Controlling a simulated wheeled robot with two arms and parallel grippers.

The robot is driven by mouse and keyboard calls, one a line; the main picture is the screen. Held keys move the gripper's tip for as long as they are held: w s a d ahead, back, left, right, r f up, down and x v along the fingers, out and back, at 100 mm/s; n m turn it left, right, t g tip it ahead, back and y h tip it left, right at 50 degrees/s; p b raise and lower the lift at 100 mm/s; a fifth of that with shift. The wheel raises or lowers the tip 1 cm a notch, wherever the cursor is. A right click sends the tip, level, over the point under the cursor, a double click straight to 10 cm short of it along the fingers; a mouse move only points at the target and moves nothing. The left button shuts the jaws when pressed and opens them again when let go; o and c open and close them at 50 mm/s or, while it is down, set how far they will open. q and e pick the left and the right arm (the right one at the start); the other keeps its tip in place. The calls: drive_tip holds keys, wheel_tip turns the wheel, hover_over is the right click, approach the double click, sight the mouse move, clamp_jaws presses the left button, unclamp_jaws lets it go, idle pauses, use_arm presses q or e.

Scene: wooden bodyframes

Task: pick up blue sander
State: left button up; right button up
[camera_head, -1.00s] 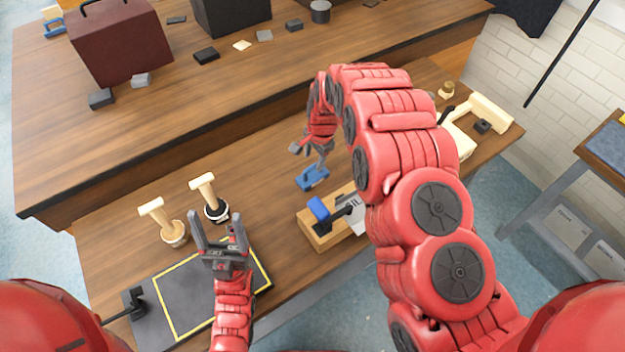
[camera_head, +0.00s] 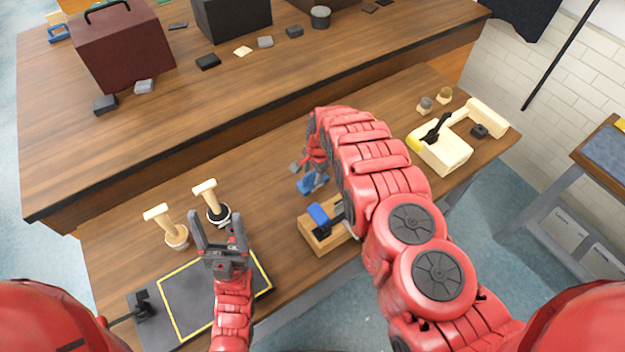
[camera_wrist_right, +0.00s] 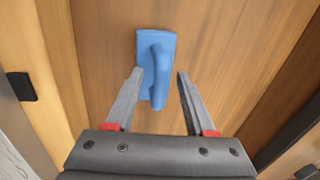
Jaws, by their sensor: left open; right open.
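The blue sander (camera_head: 308,184) lies on the front wooden bench, near its middle. In the right wrist view the sander (camera_wrist_right: 156,62) shows a flat blue base with a raised handle. My right gripper (camera_wrist_right: 158,73) is open, with one finger on each side of the handle and gaps between. In the head view my right gripper (camera_head: 315,172) is over the sander and partly covers it. My left gripper (camera_head: 219,222) is open and empty above the black mat, pointing forward.
A wooden block with a blue-topped tool (camera_head: 319,213) stands just in front of the sander. Two wood-handled tools (camera_head: 211,202) stand upright to the left. The black mat (camera_head: 185,292) has a yellow outline. A cream machine (camera_head: 440,153) sits at the right.

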sight(312, 171)
clamp_jaws()
drive_tip(key=shift+w+r, duration=0.1)
drive_tip(key=shift+r, duration=0.05)
idle(0.4)
drive_tip(key=shift+r+b, duration=0.3)
drive_tip(key=shift+r, duration=0.2)
wheel_tip(312, 171, up, 6)
drive_tip(key=shift+f+b, duration=0.25)
drive_tip(key=shift+b, duration=0.9)
wheel_tip(312, 171, up, 3)
drive_tip(key=shift+f+p, duration=0.2)
drive_tip(key=shift+p, duration=0.6)
drive_tip(key=shift+r, duration=0.4)
drive_tip(key=shift+f, duration=0.1)
